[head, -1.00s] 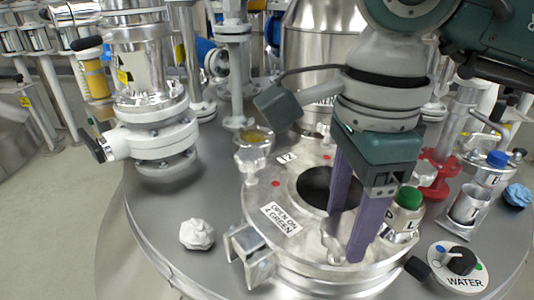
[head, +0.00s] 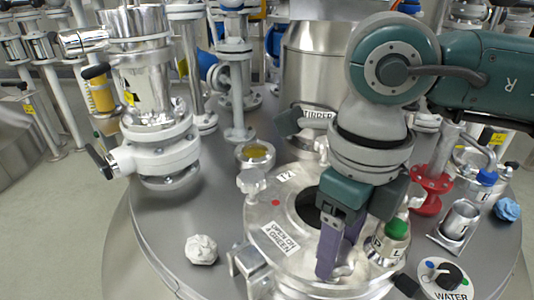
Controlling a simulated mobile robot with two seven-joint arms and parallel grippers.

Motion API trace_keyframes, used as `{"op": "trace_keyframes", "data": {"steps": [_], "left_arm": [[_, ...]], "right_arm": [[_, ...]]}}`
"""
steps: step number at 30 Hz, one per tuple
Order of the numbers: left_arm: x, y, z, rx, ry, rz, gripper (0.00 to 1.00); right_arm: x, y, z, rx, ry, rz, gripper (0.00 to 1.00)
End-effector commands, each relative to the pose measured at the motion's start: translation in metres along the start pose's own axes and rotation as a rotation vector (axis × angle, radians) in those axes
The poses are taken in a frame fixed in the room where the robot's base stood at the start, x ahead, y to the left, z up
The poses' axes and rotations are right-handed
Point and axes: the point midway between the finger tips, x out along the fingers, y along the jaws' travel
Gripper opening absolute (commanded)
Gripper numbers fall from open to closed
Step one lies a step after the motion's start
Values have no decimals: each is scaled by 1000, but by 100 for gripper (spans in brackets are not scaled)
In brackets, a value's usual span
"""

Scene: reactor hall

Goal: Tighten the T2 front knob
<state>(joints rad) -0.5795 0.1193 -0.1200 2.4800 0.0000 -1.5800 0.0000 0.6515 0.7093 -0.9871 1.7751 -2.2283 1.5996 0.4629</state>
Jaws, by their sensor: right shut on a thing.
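The front knob (head: 343,271) is a pale metal knob at the front of the round T2 hatch lid (head: 262,217). It is mostly hidden behind the purple fingers. My right gripper (head: 334,268) comes down from above with its fingers around this knob, shut on it. The lid has a dark round opening, partly covered by my right wrist. My left gripper is not in view.
A green-topped cylinder (head: 397,230) stands just right of the fingers. The WATER dial (head: 446,276) is at the front right, with a metal cup (head: 460,220) behind it. A red valve (head: 431,185) stands at right.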

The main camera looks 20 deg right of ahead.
Motion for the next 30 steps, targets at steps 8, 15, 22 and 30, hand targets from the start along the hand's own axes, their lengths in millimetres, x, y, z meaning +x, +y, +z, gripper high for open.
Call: {"op": "trace_keyframes", "data": {"steps": [8, 15, 22, 30], "left_arm": [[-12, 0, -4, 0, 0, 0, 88], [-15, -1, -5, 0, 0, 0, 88], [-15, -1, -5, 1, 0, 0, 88], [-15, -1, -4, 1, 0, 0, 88]], "right_arm": [[-4, 1, 2, 152, -4, 4, 8], [-3, 1, 2, 212, -6, 4, 8], [-3, 1, 2, 225, -6, 4, 8], [-3, 1, 2, 224, -7, 5, 65]]}}
